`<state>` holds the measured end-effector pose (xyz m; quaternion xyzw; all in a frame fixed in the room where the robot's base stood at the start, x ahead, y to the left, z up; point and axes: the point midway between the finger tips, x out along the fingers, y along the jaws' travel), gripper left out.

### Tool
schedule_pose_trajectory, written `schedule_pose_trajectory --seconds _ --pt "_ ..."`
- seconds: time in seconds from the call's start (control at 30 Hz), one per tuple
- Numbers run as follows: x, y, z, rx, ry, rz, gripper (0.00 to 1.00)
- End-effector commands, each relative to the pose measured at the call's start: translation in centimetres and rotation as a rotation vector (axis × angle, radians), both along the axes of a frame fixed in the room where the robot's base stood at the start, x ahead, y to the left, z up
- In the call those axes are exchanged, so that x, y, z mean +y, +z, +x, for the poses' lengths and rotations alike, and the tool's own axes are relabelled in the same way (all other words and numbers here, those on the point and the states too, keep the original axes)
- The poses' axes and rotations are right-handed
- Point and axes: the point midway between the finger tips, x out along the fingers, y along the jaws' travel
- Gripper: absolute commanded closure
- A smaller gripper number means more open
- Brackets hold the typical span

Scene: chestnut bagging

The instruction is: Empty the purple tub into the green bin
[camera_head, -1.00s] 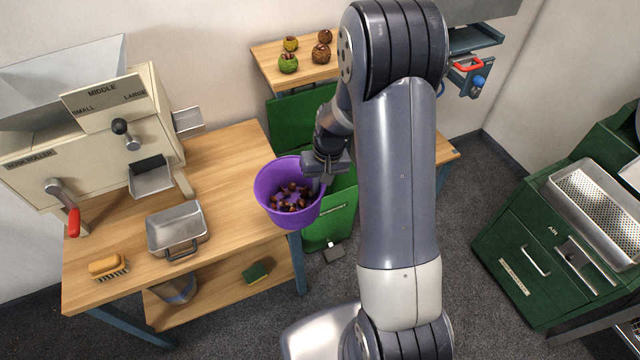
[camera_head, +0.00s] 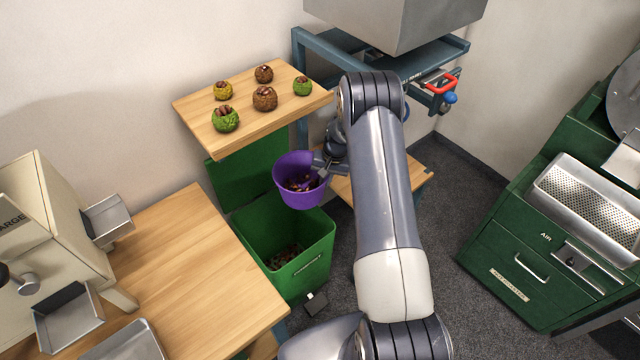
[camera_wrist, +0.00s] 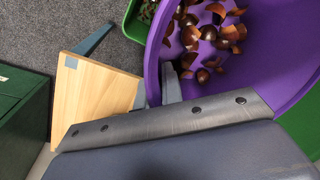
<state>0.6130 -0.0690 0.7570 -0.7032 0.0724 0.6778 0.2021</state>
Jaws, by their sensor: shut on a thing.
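The purple tub (camera_head: 299,189) is held up by my gripper (camera_head: 325,167), which is shut on its right-hand rim. The tub is close to upright, with brown chestnuts and shell pieces inside. In the wrist view the tub (camera_wrist: 285,90) fills the upper right, its contents showing on the near floor of it. The green bin (camera_head: 310,262) stands on the floor with its lid up. The tub hangs above the bin's back part and hides some of its opening. Dark brown bits lie inside the bin. In the wrist view a corner of the bin (camera_wrist: 137,22) shows beyond the tub's rim.
A wooden shelf (camera_head: 200,122) with several husk balls is behind the bin. A wooden bench (camera_head: 190,260) with the sorting machine (camera_head: 50,215) stands left. A small wooden table (camera_head: 411,166) is right of the tub. A green cabinet (camera_head: 515,270) stands far right; floor between is clear.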

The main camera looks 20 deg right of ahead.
Motion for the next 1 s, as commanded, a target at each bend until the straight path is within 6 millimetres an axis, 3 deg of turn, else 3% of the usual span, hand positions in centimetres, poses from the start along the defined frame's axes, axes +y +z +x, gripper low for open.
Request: schedule_pose_trajectory --seconds 0.2,0.4,0.67,1.0 --pt "-2.7 -2.5 2.8 -0.001 -0.126 0.004 1.0" --pt "-3.9 -3.9 3.8 -0.003 -0.185 0.005 1.0" --pt "-4.2 -4.1 4.0 -0.044 -0.198 -0.013 1.0" --pt "-4.3 -4.5 4.2 -0.22 -0.196 -0.091 1.0"
